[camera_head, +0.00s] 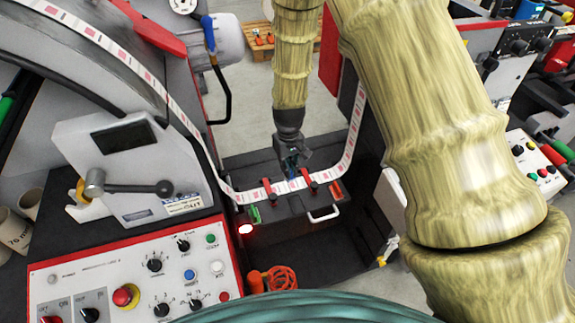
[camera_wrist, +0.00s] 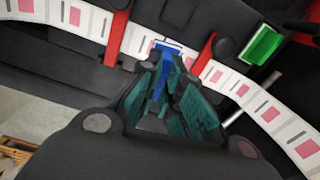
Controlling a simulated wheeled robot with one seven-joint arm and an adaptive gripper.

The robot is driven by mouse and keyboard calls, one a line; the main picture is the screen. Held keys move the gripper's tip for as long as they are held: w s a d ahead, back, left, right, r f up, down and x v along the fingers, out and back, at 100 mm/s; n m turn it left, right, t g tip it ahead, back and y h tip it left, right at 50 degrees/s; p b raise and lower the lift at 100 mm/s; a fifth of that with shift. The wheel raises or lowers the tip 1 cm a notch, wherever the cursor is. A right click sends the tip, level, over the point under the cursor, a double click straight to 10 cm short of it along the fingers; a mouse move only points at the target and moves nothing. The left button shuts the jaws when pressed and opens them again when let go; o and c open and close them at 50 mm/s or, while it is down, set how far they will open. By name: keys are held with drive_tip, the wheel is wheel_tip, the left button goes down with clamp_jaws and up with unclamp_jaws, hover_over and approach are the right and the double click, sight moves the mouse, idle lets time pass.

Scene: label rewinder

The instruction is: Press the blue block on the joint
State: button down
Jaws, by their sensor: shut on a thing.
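The blue block (camera_wrist: 162,75) is between my gripper's fingers. My gripper (camera_wrist: 166,62) is shut on it, and its tip is at the label strip (camera_wrist: 84,20) between two red clamps (camera_wrist: 116,38). In the head view my gripper (camera_head: 291,168) points down at the strip (camera_head: 240,197), between the red clamps (camera_head: 268,187). The joint itself is hidden under the block and fingers.
A green block (camera_wrist: 263,44) sits beside the strip, and also shows in the head view (camera_head: 255,214). A white handle (camera_head: 323,215) is on the dark splice table's front. The control panel (camera_head: 135,272) is at lower left. A lever (camera_head: 130,187) stands above it.

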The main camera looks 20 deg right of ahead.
sight(288, 186)
drive_tip(key=shift+w+f+b, duration=0.25)
drive_tip(key=shift+f+b, duration=0.3)
drive_tip(key=shift+f, duration=0.6)
drive_tip(key=shift+s+f+b, duration=0.2)
drive_tip(key=shift+f+b, duration=0.15)
drive_tip(key=shift+b, duration=0.05)
drive_tip(key=shift+w, duration=0.1)
drive_tip(key=shift+f, duration=1.85)
idle(2.2)
drive_tip(key=shift+r, duration=0.1)
drive_tip(key=shift+r+p, duration=1.5)
drive_tip(key=shift+r, duration=0.95)
drive_tip(key=shift+d+r+p, duration=0.1)
drive_tip(key=shift+r+p, duration=1.05)
drive_tip(key=shift+r, duration=0.35)
